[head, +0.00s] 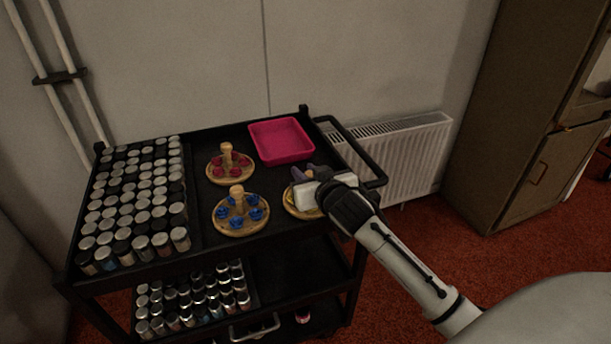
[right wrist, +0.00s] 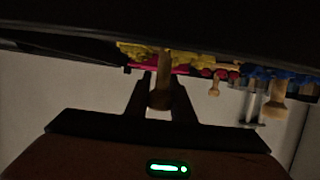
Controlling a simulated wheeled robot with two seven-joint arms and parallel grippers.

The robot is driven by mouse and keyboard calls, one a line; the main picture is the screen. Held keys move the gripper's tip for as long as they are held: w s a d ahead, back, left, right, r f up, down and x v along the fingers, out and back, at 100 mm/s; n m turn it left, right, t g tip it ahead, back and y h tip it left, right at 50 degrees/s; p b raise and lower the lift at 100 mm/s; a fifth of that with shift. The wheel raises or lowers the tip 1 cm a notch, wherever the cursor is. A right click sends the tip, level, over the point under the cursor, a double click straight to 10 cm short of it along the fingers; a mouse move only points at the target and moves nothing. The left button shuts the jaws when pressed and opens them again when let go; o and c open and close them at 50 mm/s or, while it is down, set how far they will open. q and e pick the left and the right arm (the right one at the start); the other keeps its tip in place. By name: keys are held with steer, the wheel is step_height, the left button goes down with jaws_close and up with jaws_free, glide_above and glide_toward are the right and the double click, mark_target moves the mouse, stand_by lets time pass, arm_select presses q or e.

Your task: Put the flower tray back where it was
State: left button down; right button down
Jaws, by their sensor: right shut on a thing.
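The yellow-flower tray, a round wooden tray (head: 291,204), is at the right side of the cart top, mostly hidden under my right gripper (head: 308,186). In the right wrist view, which looks upside down, my right gripper (right wrist: 159,92) is shut on its wooden knob (right wrist: 160,97), with yellow flowers (right wrist: 190,58) beyond. I cannot tell whether this tray touches the cart top. The red-flower tray (head: 219,177) and the blue-flower tray (head: 222,229) stand to its left. My left gripper is not in view.
A pink square bin (head: 281,140) stands at the back right of the black cart (head: 202,230). Several rows of capped jars (head: 135,200) fill its left side. The cart's handle (head: 352,148) is at the right, before a radiator (head: 412,160).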

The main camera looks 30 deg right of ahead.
steer(key=shift+f, duration=0.1)
steer(key=c, duration=1.5)
jaws_free()
steer(key=p+v, duration=0.1)
steer(key=v, duration=1.1)
steer(key=shift+p, duration=0.3)
steer(key=shift+s, duration=0.1)
